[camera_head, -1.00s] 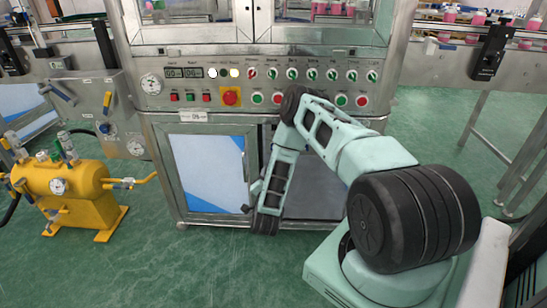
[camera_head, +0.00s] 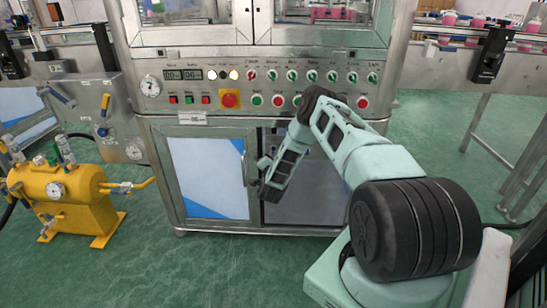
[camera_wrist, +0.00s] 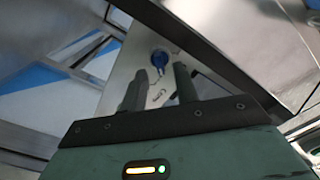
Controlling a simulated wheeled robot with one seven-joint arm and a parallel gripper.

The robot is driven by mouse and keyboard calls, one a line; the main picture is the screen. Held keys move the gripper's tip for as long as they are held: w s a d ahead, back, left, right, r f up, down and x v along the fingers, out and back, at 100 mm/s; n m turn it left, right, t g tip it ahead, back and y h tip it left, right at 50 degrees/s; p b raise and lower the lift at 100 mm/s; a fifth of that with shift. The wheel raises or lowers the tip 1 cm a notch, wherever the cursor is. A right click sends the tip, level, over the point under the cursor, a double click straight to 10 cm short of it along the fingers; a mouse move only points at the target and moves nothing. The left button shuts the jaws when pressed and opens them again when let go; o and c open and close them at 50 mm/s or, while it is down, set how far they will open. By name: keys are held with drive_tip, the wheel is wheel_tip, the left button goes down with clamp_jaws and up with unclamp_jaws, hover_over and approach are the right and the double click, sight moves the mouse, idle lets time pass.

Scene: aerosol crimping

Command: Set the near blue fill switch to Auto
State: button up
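A blue switch knob (camera_wrist: 159,60) sits on a grey metal plate in the wrist view, with small unreadable markings beside it. My gripper (camera_wrist: 160,76) is open and empty. Its two dark fingers point toward the knob, one on each side in the picture, with the knob apparently beyond the tips. I cannot tell the knob's setting. In the head view, my gripper (camera_head: 262,168) is in front of the cabinet doors, left of my forearm. A small blue knob (camera_head: 103,131) shows on the left side plate there; I cannot be sure it is the same one.
The machine's front panel (camera_head: 262,88) carries displays, a red stop button (camera_head: 230,99) and several selector knobs. Below are a white-blue cabinet door (camera_head: 208,178) and its frame. A yellow tank (camera_head: 62,187) with valves stands at left. Green floor between the tank and cabinet is clear.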

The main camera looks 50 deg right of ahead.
drive_tip(key=shift+w+d, duration=0.5)
drive_tip(key=shift+d, duration=0.05)
clamp_jaws()
drive_tip(key=shift+n, duration=0.5)
drive_tip(key=n+b, duration=0.1)
drive_tip(key=n, duration=1.5)
drive_tip(key=shift+w+a+n+b, duration=0.15)
drive_tip(key=shift+a+n+b, duration=0.05)
drive_tip(key=shift+n+b, duration=0.2)
